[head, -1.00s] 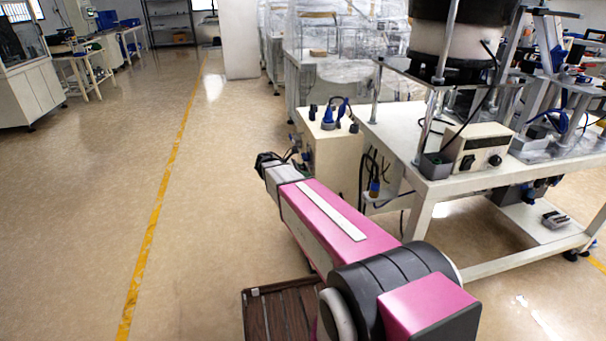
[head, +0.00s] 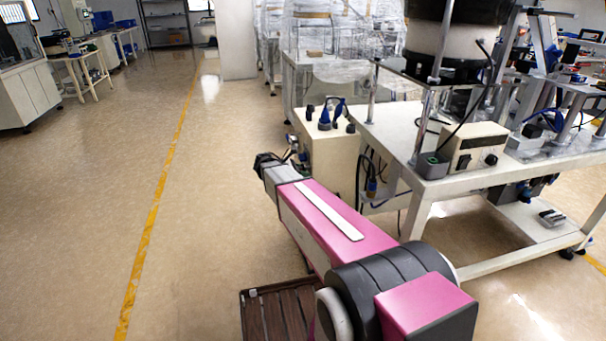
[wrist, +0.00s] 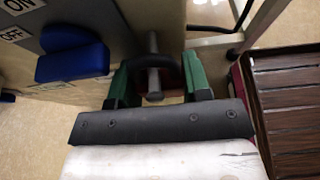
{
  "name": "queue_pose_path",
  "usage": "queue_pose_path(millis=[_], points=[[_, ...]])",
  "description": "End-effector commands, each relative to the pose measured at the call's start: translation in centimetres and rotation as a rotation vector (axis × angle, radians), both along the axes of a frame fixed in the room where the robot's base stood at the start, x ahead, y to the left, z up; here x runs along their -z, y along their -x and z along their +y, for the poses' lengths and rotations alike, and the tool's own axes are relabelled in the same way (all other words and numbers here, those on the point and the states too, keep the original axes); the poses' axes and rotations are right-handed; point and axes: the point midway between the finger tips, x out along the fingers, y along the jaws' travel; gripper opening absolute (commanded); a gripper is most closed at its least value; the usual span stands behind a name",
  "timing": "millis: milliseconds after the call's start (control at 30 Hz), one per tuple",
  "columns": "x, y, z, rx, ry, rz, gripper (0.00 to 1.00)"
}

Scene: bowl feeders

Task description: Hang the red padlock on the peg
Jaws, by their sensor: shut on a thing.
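My gripper (wrist: 157,78) shows in the wrist view with its two green fingers on either side of a dark curved shackle (wrist: 168,62). The fingers are shut on the padlock. Only a small reddish patch of the padlock's body (wrist: 173,99) shows between them; the rest is hidden behind the gripper. A grey metal peg (wrist: 153,80) stands out between the fingers and overlaps the shackle in the picture. I cannot tell whether the shackle is around the peg or only beside it. In the head view my gripper (head: 268,162) is small and dark, next to a cream cabinet; padlock and peg cannot be made out there.
A grey panel (wrist: 75,15) with ON and OFF labels and a blue handle (wrist: 72,63) is left of the fingers. The cream cabinet (head: 327,165) stands close to my arm. A white feeder table (head: 440,190) is at the right. Open floor (head: 90,220) lies at the left.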

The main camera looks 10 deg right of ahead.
Motion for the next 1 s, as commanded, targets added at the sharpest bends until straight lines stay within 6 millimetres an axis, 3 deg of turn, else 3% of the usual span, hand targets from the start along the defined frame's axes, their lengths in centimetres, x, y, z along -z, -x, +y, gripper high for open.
queue_pose_path(millis=[767,800,867,1000], points=[[0.59,0.00,0.01,0.000,0.000,0.000,0.16],[0.59,0.00,0.01,0.000,0.000,0.000,0.51],[0.59,0.00,0.01,0.000,0.000,0.000,0.70],[0.59,0.00,0.01,0.000,0.000,0.000,0.74]])
